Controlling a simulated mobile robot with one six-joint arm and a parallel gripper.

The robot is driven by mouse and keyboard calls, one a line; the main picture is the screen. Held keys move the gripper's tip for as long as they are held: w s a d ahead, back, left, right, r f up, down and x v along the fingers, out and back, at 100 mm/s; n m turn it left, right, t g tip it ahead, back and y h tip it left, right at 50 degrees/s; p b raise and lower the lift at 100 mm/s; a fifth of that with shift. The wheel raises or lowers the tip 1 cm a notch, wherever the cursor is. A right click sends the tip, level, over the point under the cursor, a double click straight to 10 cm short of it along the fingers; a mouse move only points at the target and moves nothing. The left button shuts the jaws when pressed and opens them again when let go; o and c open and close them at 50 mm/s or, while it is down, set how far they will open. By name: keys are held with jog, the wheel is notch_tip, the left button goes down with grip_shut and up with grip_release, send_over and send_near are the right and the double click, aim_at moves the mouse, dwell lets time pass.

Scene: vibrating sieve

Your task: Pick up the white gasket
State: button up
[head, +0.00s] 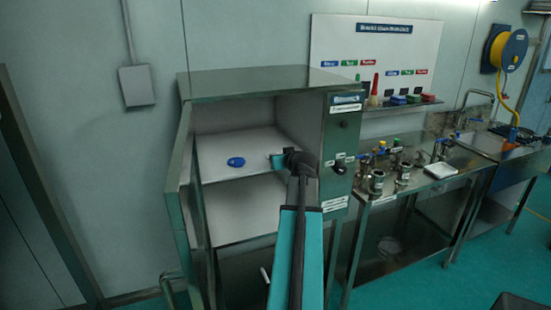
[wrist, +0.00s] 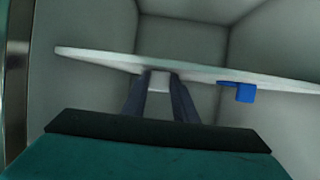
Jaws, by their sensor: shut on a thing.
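My gripper (head: 276,161) reaches into the open steel cabinet, at the level of its upper white shelf (head: 218,148). In the wrist view the two dark fingers (wrist: 160,80) are close together with a small pale piece (wrist: 159,84) between them, which looks like the white gasket. The gripper is shut on it, at or very near the shelf's edge; I cannot tell whether the piece touches the shelf. In the head view the gasket cannot be made out against the pale shelf and behind my gripper.
A blue oval item (head: 236,162) lies on the shelf left of my gripper; a blue piece (wrist: 244,92) shows right of the fingers in the wrist view. The cabinet door (head: 180,190) stands open at left. A steel bench (head: 420,182) with metal fittings stands at right.

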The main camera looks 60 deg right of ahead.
jog(key=shift+r, duration=0.2)
jog(key=shift+r+b, duration=0.7)
jog(key=shift+r, duration=0.85)
jog(key=s+a+r+b, duration=0.1)
jog(key=s+a+b, duration=0.9)
jog(key=a+b, duration=0.1)
jog(key=shift+a+r, duration=0.2)
jog(key=shift+a, duration=0.55)
jog(key=shift+r, duration=0.2)
